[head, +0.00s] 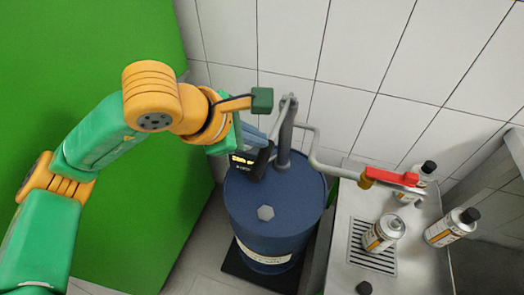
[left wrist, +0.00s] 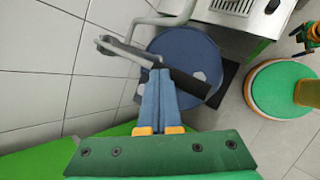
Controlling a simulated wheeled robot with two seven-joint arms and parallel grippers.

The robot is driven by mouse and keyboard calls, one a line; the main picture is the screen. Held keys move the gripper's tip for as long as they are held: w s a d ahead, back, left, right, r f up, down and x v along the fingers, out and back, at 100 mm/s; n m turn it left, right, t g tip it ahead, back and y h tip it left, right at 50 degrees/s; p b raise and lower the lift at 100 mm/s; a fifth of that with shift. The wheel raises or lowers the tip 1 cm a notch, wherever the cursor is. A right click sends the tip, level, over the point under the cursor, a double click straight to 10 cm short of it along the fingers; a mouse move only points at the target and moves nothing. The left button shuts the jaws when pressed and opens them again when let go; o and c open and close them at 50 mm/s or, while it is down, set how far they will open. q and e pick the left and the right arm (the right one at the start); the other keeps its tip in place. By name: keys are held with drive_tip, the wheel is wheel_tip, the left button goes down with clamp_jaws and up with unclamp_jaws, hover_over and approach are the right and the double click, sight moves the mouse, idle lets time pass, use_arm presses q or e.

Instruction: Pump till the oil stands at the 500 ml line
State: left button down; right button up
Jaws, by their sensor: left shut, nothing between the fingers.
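The blue oil drum (head: 285,203) stands on the floor with a grey hand pump (head: 285,135) on top. The pump's lever has a black grip (head: 264,160), which also shows in the left wrist view (left wrist: 190,82). My left gripper (head: 253,137) is shut and empty, its blue fingertips (left wrist: 160,75) at the grip, seemingly touching its side rather than around it. A pipe runs right to a red-handled outlet (head: 392,177). An uncapped-looking bottle (head: 383,233) stands on the bench's drain grating below it. The oil level and 500 ml line cannot be read. My right gripper is not in view.
Two black-capped bottles (head: 452,227) (head: 428,167) stand on the steel bench (head: 415,265), right of and behind the grating. A loose black cap (head: 364,288) lies at the front. A tiled wall closes the back; a green panel (head: 165,220) stands left.

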use_arm(q)
drive_tip(key=r+p, duration=0.1)
drive_tip(key=r, duration=0.1)
drive_tip(key=r+p, duration=0.1)
drive_tip(key=r, duration=0.1)
drive_tip(key=shift+w+d+r, duration=0.1)
drive_tip(key=shift+w+r, duration=0.1)
drive_tip(key=shift+r, duration=0.05)
drive_tip(key=shift+f, duration=0.1)
idle(0.3)
